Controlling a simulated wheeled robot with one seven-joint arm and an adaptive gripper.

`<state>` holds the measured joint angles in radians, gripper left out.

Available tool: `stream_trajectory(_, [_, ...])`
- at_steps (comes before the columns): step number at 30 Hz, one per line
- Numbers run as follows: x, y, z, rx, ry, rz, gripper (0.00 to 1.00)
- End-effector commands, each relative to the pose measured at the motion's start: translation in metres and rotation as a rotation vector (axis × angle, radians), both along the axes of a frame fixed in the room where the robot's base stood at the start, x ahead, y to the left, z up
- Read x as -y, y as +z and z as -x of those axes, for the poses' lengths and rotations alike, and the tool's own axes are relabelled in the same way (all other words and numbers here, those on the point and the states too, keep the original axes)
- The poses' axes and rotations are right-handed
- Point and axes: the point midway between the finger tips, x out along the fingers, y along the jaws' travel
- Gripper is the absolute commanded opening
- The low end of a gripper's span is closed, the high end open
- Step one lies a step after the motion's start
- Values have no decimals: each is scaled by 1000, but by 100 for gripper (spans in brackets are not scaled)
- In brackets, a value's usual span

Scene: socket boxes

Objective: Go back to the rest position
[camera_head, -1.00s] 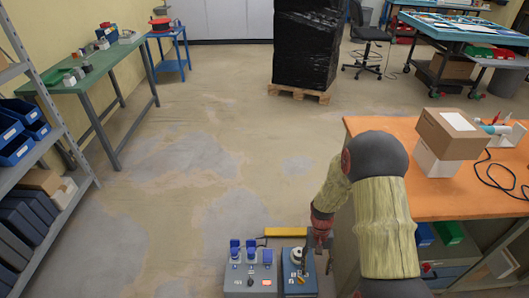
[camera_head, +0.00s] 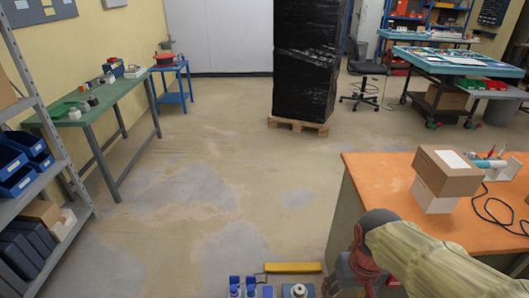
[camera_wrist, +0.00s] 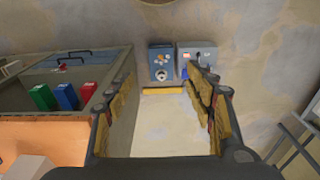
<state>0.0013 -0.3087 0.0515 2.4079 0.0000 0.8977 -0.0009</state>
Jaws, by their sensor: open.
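My gripper (camera_wrist: 163,82) is open and empty in the wrist view, its two yellow-padded fingers well apart. Between the fingertips lies bare floor, with a blue socket box (camera_wrist: 161,65) and a grey socket box (camera_wrist: 198,55) beyond them. A yellow bar (camera_wrist: 162,91) lies on the near side of the boxes. In the head view the grey box with blue sockets (camera_head: 250,291) and the blue box (camera_head: 299,291) are cut off by the bottom edge. The yellow bar (camera_head: 292,267) shows behind them. My arm fills the lower right there, and my fingers are not clearly seen.
An orange-topped workbench (camera_head: 378,177) stands at the right beside my arm, bearing stacked cartons (camera_head: 447,172) and a cable. Shelving (camera_head: 42,95) and a green table (camera_head: 128,98) stand at the left. The middle floor is clear up to a black-wrapped pallet load (camera_head: 305,60).

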Motion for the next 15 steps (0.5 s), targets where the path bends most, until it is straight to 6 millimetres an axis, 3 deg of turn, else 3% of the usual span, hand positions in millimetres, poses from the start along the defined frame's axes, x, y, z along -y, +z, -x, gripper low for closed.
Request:
stream_trajectory(1, [0, 17, 7, 44, 0, 0, 55])
stream_trajectory(6, [0, 57, 27, 180, 0, 0, 55])
stream_trajectory(15, [0, 119, 41, 377, 0, 0, 55])
